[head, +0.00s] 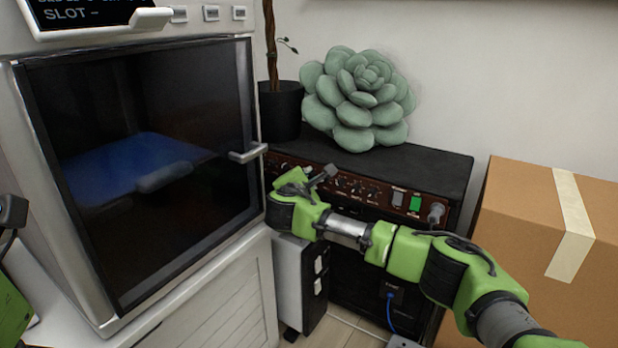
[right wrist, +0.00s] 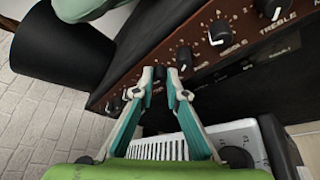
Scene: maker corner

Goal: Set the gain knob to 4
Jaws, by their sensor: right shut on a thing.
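The amplifier (head: 440,165) is a black box with a brown front panel and a row of black knobs. My right gripper (head: 326,174) is at the left part of this panel, and its arm hides some of the panel. In the right wrist view, my right gripper (right wrist: 159,76) is shut at a small black knob, with a fingertip on each side. The fingers cover most of this knob, and its label and pointer cannot be read. The knobs to its right include one marked middle (right wrist: 218,33) and one marked treble (right wrist: 269,8). My left gripper is not seen.
A green succulent (head: 360,100) and a dark plant pot (head: 281,112) stand on the amplifier. A machine with a glass door and a handle (head: 248,153) stands close on the left. A cardboard box (head: 520,210) is on the right.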

